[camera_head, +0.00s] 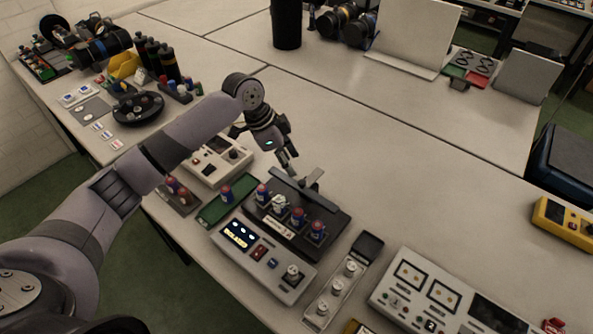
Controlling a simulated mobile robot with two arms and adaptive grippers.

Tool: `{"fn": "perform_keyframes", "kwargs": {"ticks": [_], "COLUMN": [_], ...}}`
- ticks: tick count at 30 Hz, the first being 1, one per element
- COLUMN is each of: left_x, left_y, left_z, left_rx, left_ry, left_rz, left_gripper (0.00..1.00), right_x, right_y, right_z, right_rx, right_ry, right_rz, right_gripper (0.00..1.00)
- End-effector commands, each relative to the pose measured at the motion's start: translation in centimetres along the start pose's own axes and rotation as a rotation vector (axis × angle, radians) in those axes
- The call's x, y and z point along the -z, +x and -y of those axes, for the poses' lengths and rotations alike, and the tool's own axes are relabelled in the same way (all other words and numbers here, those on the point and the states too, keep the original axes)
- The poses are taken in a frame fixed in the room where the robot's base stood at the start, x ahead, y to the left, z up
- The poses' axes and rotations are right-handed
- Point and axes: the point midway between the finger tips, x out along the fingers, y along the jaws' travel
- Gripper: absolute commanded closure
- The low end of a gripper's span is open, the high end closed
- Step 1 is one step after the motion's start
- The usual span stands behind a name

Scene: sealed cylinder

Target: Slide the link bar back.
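A black station (327,244) stands on the table in the middle, holding several blue-and-red capped cylinders in a row. A long dark bar (302,193), which looks like the link bar, runs along the station's back side behind the cylinders. My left gripper (291,175) points down just behind the bar, close to the grey piece. Its fingers look together and nothing shows between them. I cannot tell whether it touches the bar. My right gripper is not in view.
A grey control panel (262,262) with lit displays sits in front of the station. A green tray (215,212) and white box (217,167) lie left. A tray of round knobs (337,290) and a larger panel (425,295) lie right.

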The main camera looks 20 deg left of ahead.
Motion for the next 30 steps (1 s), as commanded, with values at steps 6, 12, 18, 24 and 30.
{"fn": "perform_keyframes", "kwargs": {"ticks": [6, 12, 18, 24, 30], "left_x": [0.0, 0.0, 0.0, 0.0, 0.0], "left_y": [-3.6, -4.7, -4.7, -4.7, -4.6], "left_z": [0.1, 0.0, 0.0, 0.0, 0.0], "left_rx": [0.001, 0.001, 0.000, 0.000, 0.000], "left_ry": [-0.001, 0.000, 0.000, 0.000, 0.000], "left_rz": [-0.001, -0.001, -0.001, -0.001, -0.001], "left_gripper": [0.61, 0.61, 0.61, 0.61, 0.61], "right_x": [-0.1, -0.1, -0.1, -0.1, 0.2], "right_y": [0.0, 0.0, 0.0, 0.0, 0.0], "right_z": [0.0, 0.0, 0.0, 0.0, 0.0], "right_rx": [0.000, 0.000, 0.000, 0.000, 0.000], "right_ry": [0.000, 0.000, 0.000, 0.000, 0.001], "right_rz": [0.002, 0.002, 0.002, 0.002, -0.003], "right_gripper": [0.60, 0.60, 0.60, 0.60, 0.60]}}
